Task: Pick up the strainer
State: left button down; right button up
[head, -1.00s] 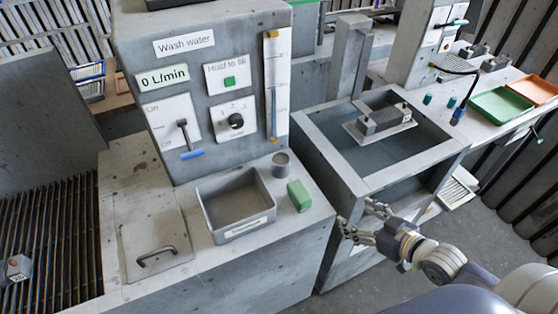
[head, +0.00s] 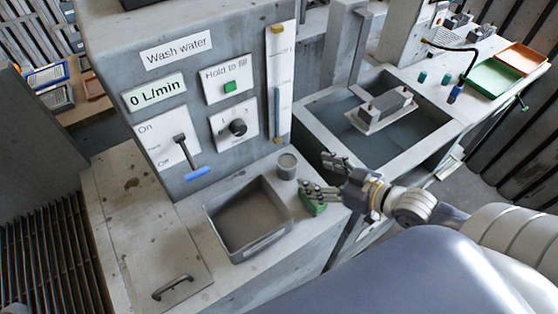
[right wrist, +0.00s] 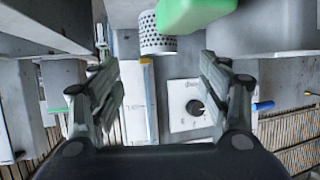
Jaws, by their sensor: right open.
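The strainer is a small grey cup (head: 287,166) standing on the counter behind the right corner of the grey bin. In the right wrist view it is a pale cylinder with rows of holes (right wrist: 157,35), ahead of my gripper and between the line of its fingers. My right gripper (head: 315,174) is open and empty, just right of the strainer and apart from it, with its fingers pointing left. Both spread fingers show in the right wrist view (right wrist: 160,75). My left gripper is not in view.
A green block (head: 313,206) sits close by my right gripper's lower finger, partly covered by it. The grey bin (head: 222,250) stands left of it. The wash water panel (head: 195,105) rises behind. A sink (head: 420,150) holding a metal part lies to the right.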

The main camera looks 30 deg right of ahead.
aim_at(293, 164)
jog(key=x, duration=0.3)
jog(key=shift+w+f, duration=0.1)
jog(key=shift+w, duration=0.15)
jog(key=shift+w+a+f, duration=0.1)
jog(key=shift+w+a, duration=0.05)
jog(key=shift+w, duration=0.05)
jog(key=shift+w+a+f+p, duration=0.15)
jog(key=shift+w+p, duration=0.25)
jog(key=shift+w, duration=0.05)
jog(key=x, duration=0.3)
jog(key=shift+f+p, duration=0.15)
jog(key=shift+p, duration=0.25)
jog(key=shift+w+a+f, duration=0.2)
jog(key=shift+w+f, duration=0.05)
jog(key=shift+w, duration=0.25)
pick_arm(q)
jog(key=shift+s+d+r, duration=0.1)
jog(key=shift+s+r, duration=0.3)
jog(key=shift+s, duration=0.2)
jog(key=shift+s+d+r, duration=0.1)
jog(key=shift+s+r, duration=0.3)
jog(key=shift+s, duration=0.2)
pick_arm(e)
jog(key=c, duration=1.2)
